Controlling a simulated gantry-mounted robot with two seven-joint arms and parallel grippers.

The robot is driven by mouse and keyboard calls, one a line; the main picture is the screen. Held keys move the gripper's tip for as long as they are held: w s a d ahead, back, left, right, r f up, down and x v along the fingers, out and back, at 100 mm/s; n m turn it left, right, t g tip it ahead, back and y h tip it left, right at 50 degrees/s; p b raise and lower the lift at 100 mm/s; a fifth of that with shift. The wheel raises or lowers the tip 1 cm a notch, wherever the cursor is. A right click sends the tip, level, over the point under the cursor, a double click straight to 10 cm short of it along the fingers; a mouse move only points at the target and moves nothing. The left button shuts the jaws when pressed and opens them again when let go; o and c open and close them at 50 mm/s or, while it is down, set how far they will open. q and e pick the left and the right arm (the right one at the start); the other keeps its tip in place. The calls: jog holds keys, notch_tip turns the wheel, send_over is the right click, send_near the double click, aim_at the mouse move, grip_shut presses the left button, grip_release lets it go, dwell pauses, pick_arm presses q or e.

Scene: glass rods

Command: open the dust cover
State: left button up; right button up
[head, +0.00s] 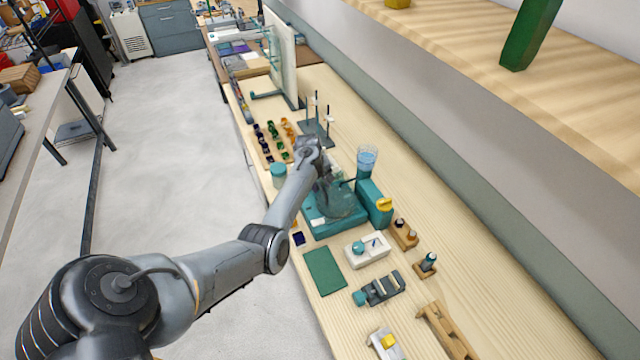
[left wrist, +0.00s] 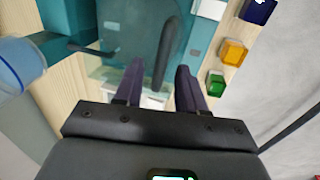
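The teal machine (head: 322,222) stands on the wooden bench with a clear, smoky dust cover (head: 345,204) over its base. In the left wrist view the see-through cover (left wrist: 128,42) has a dark curved handle (left wrist: 167,48). My left gripper (head: 325,172) is above the cover, and my arm hides part of it. In the left wrist view its two dark fingers (left wrist: 160,68) are apart, with the near end of the handle showing between them. Whether they touch the handle cannot be told. My right gripper is in neither view.
Coloured blocks (head: 275,140) sit beyond my arm. A white box (head: 366,251), a green mat (head: 325,271) and small fixtures occupy the near bench.

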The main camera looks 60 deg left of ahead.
pick_arm(q)
jog(key=shift+f, duration=0.15)
jog(key=shift+c, duration=0.5)
grip_shut()
jog(key=shift+w, duration=0.1)
